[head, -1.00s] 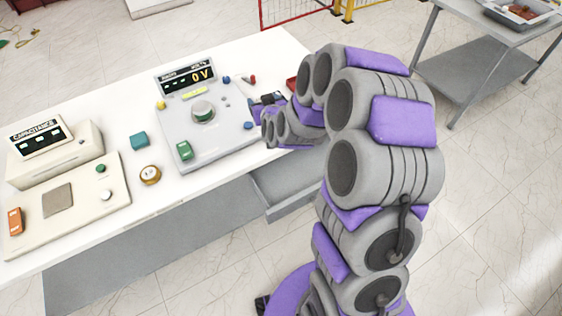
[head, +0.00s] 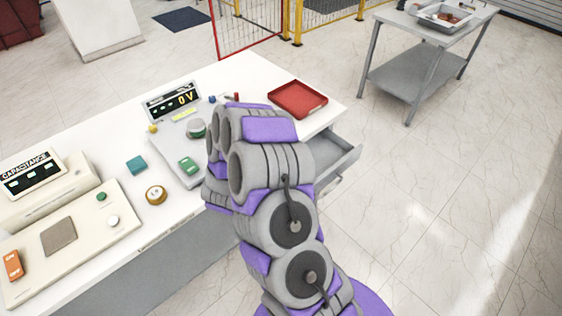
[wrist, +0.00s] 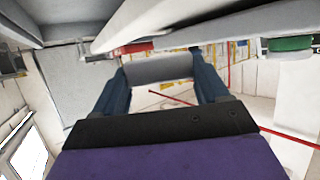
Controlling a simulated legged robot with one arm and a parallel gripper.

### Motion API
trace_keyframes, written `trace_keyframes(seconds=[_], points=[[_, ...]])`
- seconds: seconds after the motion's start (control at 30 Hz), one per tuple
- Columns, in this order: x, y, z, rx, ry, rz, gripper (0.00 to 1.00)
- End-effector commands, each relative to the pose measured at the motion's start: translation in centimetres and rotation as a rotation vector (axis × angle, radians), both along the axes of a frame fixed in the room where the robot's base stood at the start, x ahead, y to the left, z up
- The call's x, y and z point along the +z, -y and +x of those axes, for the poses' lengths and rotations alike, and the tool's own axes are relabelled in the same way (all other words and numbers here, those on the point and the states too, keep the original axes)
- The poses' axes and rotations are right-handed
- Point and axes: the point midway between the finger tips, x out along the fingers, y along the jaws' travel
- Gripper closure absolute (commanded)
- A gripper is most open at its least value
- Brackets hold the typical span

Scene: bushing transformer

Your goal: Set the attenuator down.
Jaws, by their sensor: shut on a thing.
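My gripper (wrist: 162,82) shows in the wrist view, with two dark blue fingers around a plain grey rounded piece (wrist: 160,69), apparently the attenuator. The piece spans the gap between the fingertips. In the head view my gripper and the held piece are hidden behind my own arm, which reaches over the front of the white workbench (head: 105,118). The wrist view does not clearly show whether the piece touches anything.
A red tray (head: 297,99) lies at the bench's right end, above an open grey drawer (head: 335,160). The voltage tester (head: 176,150) reads 0 V. The capacitance tester (head: 70,240), a teal block (head: 136,164) and a round brass-coloured piece (head: 156,195) are left. A grey side table (head: 425,70) stands behind.

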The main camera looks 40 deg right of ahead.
Motion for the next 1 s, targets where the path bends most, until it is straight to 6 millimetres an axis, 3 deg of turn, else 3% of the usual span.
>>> trace_keyframes(seconds=[0.1, 0.3, 0.43, 0.6, 0.77, 1.0], points=[[-2.8, 3.7, -4.7, -0.177, -0.009, 0.004, 0.57], [-5.6, 8.1, -12.7, -0.435, -0.005, 0.002, 0.57], [-6.4, 9.3, -16.9, -0.559, -0.001, 0.001, 0.57], [-6.8, 9.9, -20.2, -0.648, 0.005, -0.004, 0.57], [-7.1, 10.1, -19.8, -0.671, 0.011, -0.007, 0.57], [-7.6, 11.0, -15.0, -0.668, 0.01, -0.001, 0.57]])
